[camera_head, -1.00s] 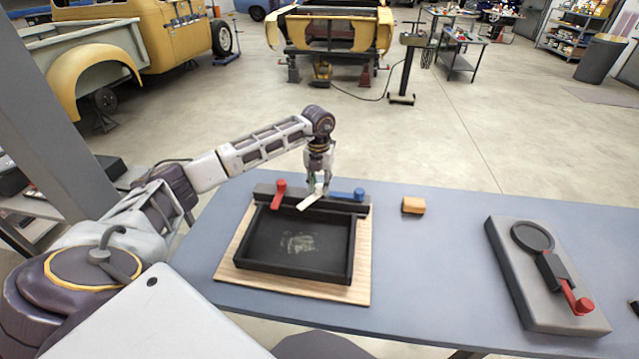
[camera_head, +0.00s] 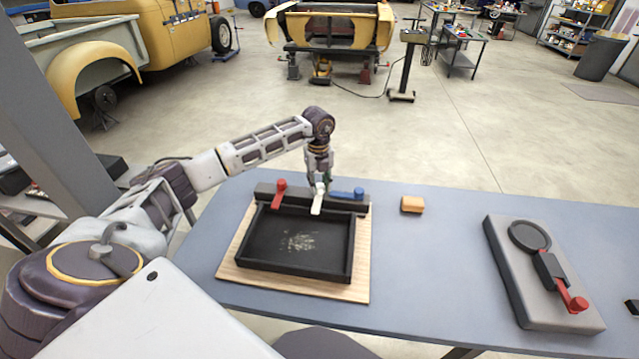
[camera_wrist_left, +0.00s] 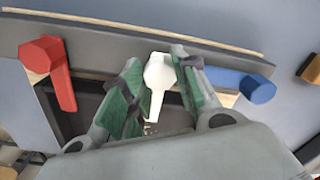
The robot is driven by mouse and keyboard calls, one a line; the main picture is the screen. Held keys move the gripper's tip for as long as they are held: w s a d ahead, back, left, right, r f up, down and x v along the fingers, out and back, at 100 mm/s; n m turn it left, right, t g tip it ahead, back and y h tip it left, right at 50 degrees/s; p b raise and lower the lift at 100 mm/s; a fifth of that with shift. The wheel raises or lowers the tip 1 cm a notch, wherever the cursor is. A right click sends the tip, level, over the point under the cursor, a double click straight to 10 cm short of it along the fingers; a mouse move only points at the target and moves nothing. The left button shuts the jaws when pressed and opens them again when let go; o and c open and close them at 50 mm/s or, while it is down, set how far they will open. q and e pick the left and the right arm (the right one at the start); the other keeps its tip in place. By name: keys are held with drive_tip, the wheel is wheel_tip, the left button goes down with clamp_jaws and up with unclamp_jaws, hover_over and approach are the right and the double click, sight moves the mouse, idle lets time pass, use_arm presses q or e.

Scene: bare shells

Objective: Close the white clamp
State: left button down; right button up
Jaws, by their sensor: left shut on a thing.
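The white clamp (camera_head: 317,203) sits on the dark bar (camera_head: 264,190) at the back of a black tray (camera_head: 293,274). Its lever points toward the front, over the tray's back wall. My left gripper (camera_head: 319,186) is above the bar, shut on the white clamp. In the left wrist view, the white clamp (camera_wrist_left: 158,80) lies between the green finger pads of my left gripper (camera_wrist_left: 157,88). The red clamp (camera_head: 279,194) to its left points toward the front. The blue clamp (camera_head: 349,194) to its right lies along the bar. My right gripper is not in view.
The tray rests on a wooden board (camera_head: 361,285) on the blue-grey table (camera_head: 430,260). An orange-brown block (camera_head: 412,204) lies right of the board. Farther right is a grey fixture (camera_head: 535,290) with a red lever (camera_head: 573,298). The table between block and fixture is clear.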

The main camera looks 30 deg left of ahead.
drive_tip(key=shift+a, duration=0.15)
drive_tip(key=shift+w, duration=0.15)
use_arm(q)
drive_tip(key=c, duration=1.4)
unclamp_jaws()
drive_tip(key=shift+o, duration=1.7)
drive_tip(key=shift+r, duration=0.1)
wheel_tip(320, 180, up, 12)
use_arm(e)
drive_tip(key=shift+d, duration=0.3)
use_arm(q)
drive_tip(key=shift+s+a, duration=0.1)
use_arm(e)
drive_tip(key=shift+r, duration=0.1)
